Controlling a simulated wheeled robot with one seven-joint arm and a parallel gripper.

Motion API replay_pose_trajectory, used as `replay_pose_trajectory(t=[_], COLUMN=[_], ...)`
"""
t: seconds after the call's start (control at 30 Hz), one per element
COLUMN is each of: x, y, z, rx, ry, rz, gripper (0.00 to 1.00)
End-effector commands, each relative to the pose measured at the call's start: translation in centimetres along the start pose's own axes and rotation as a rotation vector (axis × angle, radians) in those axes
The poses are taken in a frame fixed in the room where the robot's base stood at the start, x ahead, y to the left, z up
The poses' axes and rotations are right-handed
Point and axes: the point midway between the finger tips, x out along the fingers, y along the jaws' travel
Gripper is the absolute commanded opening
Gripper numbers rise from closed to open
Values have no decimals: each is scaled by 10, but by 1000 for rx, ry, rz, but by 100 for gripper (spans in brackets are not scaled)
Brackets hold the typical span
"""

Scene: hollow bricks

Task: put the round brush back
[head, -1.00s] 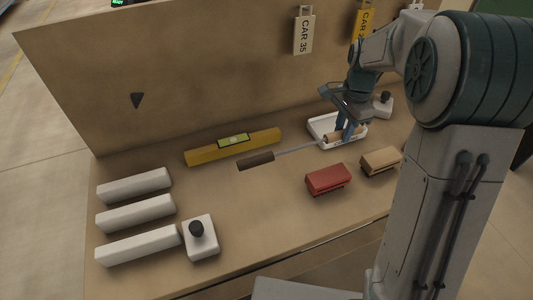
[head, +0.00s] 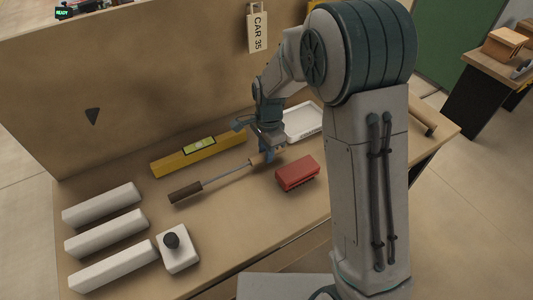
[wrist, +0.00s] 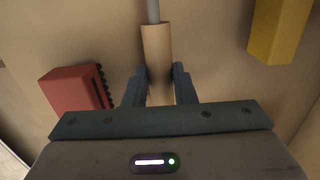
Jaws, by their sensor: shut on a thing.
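The round brush has a dark brown cylindrical head (head: 185,192), a thin metal rod (head: 228,172) and a light wooden handle. My gripper (head: 268,156) is shut on the wooden handle, left of and in front of the white tray. In the wrist view the handle (wrist: 156,50) runs between the two fingers (wrist: 158,88), with the rod leading off the top edge; the brush head is out of that view. The brush points to the lower left over the bench. I cannot tell how far above the surface it is.
A yellow spirit level (head: 170,163) lies behind the brush, and a red block with dark bristles (head: 297,172) in front of my gripper. A white tray (head: 318,134) is to the right. Several white bars (head: 105,235) and a white block with black knob (head: 178,255) occupy the left.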

Motion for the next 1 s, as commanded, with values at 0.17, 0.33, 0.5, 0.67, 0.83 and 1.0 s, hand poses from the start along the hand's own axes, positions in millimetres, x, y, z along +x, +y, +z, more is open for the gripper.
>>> replay_pose_trajectory(t=[0.17,0.33,0.5,0.67,0.83,1.0], x=[17,17,17,17,8,-22], y=[0,-1,0,0,-1,-1], z=[-1,-1,-1,-1,-1,-1], rx=[-1,-2,-2,-2,-2,-2], ry=[0,0,0,0,1,1], rz=[0,-1,0,-1,-2,-5], gripper=[6,6,46,46,46,46])
